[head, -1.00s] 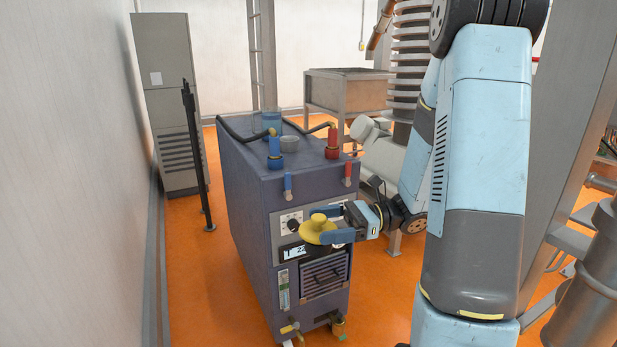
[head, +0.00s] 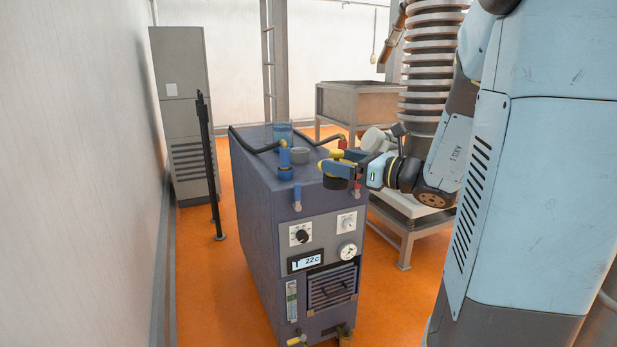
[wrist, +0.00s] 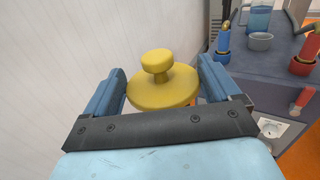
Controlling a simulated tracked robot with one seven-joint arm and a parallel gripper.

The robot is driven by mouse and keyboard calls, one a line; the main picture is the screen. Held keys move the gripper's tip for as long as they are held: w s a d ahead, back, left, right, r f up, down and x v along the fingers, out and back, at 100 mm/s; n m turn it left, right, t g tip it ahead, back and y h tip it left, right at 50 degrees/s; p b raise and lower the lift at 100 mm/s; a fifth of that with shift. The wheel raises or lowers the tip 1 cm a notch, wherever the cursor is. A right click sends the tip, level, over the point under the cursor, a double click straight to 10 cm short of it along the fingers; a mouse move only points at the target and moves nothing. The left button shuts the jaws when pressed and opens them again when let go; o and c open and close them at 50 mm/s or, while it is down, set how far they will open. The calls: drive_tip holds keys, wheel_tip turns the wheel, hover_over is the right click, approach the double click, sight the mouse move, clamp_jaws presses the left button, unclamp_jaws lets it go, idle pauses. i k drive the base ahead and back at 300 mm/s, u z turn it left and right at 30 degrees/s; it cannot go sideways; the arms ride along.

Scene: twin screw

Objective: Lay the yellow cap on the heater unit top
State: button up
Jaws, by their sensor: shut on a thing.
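The yellow cap (wrist: 163,92) is a round disc with a knob on top. My gripper (head: 332,167) is shut on its disc; the wrist view shows a blue finger on each side and the knob upright. In the head view the cap (head: 335,183) is partly hidden by the fingers. The heater unit (head: 262,225) is a dark blue-grey box, and its top (head: 258,165) is flat. The held cap appears in front of the top's right part in the head view; the exact gap cannot be told. The top also shows at the right in the wrist view (wrist: 269,75).
The top carries a blue fitting (head: 285,158), a grey cup (head: 300,155), a clear blue container (head: 283,133) and a red fitting (wrist: 306,52) with hoses. Bare space lies at the top's left and front. A white wall (head: 75,180) stands left.

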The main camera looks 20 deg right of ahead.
sight(315, 175)
drive_tip(key=u, duration=0.5)
drive_tip(key=i, duration=0.9)
drive_tip(key=z, duration=0.8)
